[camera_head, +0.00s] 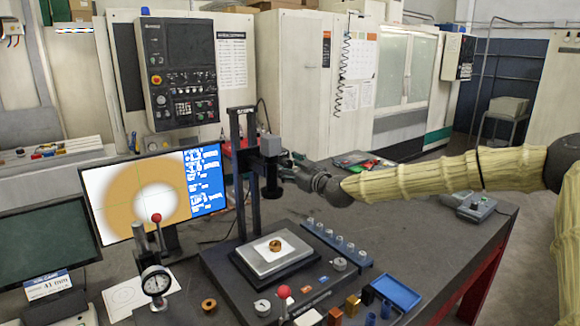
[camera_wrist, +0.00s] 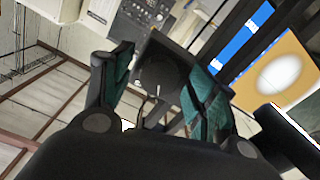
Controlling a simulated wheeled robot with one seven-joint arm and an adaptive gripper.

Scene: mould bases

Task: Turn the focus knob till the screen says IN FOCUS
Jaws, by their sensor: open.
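The screen (camera_head: 150,195) shows an orange ring with a blurred pale centre, beside a blue panel whose text I cannot read. The same screen shows in the wrist view (camera_wrist: 285,78). The measuring microscope's dark column (camera_head: 240,180) stands right of it, its camera head (camera_head: 270,150) over the stage. A bronze ring part (camera_head: 275,245) lies on the stage plate (camera_head: 290,262). My gripper (camera_head: 292,170) is at the right side of the microscope head. In the wrist view my gripper (camera_wrist: 160,64) is open, its teal-lined fingers either side of a round black knob (camera_wrist: 158,76); contact is unclear.
A dial gauge (camera_head: 156,283) and a loose bronze ring (camera_head: 209,305) are at the front left. A blue tray (camera_head: 396,291) and coloured blocks (camera_head: 352,305) are at the front right. A row of blue-based pins (camera_head: 335,241) borders the stage. Machine cabinets stand behind.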

